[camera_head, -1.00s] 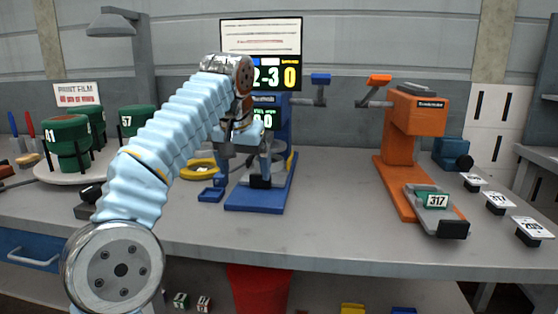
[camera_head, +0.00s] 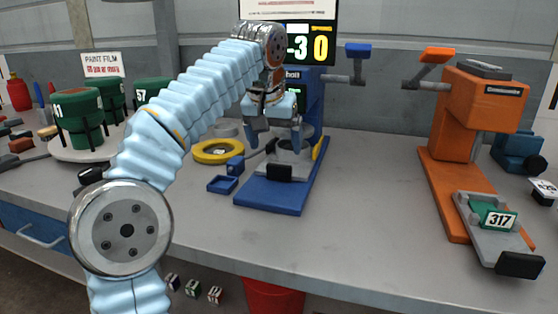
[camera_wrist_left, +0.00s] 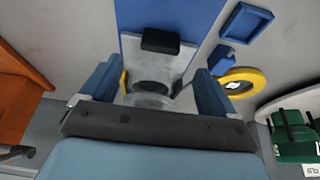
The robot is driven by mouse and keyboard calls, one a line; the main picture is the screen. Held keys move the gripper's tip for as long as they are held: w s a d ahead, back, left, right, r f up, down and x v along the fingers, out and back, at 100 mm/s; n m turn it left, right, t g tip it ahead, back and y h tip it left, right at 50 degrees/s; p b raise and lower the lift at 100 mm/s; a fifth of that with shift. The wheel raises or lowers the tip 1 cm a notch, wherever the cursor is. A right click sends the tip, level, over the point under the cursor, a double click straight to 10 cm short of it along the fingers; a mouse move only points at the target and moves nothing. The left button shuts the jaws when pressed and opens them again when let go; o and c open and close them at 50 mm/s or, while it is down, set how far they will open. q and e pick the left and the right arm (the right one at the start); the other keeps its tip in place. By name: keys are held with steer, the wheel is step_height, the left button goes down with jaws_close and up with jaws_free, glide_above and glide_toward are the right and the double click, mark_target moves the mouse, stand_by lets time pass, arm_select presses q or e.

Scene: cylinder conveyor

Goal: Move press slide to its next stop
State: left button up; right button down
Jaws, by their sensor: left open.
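The blue press (camera_head: 262,196) stands mid-bench with a grey slide (camera_head: 296,160) on its base and a black handle (camera_head: 279,172) at the slide's front. In the left wrist view, the slide (camera_wrist_left: 165,66) and black handle (camera_wrist_left: 160,41) show below and between the fingers. My left gripper (camera_head: 273,138) is open, pointing down over the slide behind the handle; the wrist view shows it (camera_wrist_left: 155,88) empty. An orange press (camera_head: 452,195) at the right has a grey slide (camera_head: 509,240) with a green piece marked 317 (camera_head: 494,215) and a black handle (camera_head: 520,264). My right gripper is out of view.
A yellow ring (camera_head: 218,151) and small blue tray (camera_head: 222,184) lie left of the blue press. Green cylinders (camera_head: 78,125) stand on a round plate at left. Bench space between the presses is clear. A red bin (camera_head: 273,296) is below the bench.

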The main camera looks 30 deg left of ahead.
mark_target(278, 170)
arm_select(q)
steer(key=x, duration=0.6)
steer(key=shift+w+f, duration=0.1)
steer(key=shift+f, duration=0.15)
steer(key=c, duration=1.5)
steer(key=shift+s+b, duration=0.3)
steer(key=shift+s, duration=0.2)
steer(key=s+d+b, duration=0.1)
steer(key=s, duration=0.4)
steer(key=s+d+b, duration=0.1)
steer(key=s+b, duration=0.1)
steer(key=s, duration=0.3)
steer(key=s+d+b, duration=0.1)
steer(key=s, duration=0.3)
steer(key=shift+s+d, duration=0.35)
steer(key=shift+s, duration=0.05)
steer(key=shift+s+d+b, duration=0.15)
steer(key=shift+s+b, duration=0.15)
steer(key=shift+s, duration=0.2)
steer(key=o, duration=1.5)
steer(key=shift+s, duration=0.1)
